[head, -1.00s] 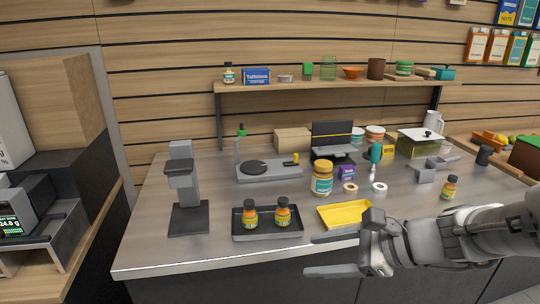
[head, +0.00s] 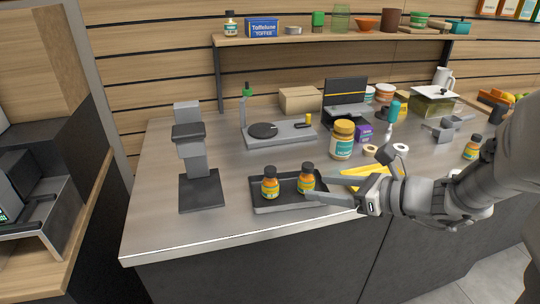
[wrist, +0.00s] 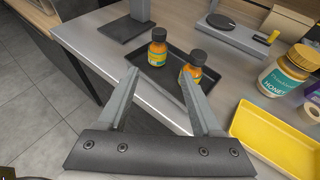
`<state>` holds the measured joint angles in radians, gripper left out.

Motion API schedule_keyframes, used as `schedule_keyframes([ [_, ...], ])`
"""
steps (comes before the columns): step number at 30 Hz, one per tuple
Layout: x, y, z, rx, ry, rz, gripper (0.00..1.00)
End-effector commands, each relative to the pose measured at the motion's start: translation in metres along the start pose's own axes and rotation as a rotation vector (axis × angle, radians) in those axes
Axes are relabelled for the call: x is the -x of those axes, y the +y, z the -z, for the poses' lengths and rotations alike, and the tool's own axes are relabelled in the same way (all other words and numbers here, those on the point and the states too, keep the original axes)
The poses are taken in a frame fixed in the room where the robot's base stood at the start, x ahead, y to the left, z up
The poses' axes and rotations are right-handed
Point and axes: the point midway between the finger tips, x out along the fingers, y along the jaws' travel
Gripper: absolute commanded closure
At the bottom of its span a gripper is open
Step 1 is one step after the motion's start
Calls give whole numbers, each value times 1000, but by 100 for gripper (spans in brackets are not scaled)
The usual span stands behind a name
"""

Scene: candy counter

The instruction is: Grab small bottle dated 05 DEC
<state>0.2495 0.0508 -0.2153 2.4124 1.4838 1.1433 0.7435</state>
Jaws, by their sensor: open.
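Two small orange bottles with dark caps, a left one (head: 270,186) and a right one (head: 307,180), stand upright in the black tray (head: 290,206). In the wrist view the left bottle (wrist: 157,50) is beyond the gap between the fingers, and the right bottle (wrist: 193,70) is behind the right fingertip, partly hidden by it. A third similar bottle (head: 472,148) stands at the far right of the counter. No date is readable on any label. My gripper (wrist: 160,76) is open and empty, its fingers pointing towards the tray from its right front.
A yellow tray (head: 370,172) lies right of the black tray, partly behind my gripper. A honey jar (head: 342,142) stands behind it. A grey stand (head: 190,160) is left of the black tray. The counter's front left is clear.

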Motion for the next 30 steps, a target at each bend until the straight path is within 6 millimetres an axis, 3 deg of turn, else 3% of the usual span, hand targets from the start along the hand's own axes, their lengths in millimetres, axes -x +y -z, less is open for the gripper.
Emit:
schedule_keyframes([
  [6, -52, 2, 4, 1, 2, -7, 34],
  [12, -89, 2, 2, 2, 1, -5, 34],
  [20, -108, 2, 1, 2, 1, -3, 34],
  [30, -153, 5, 0, 2, 1, -4, 34],
])
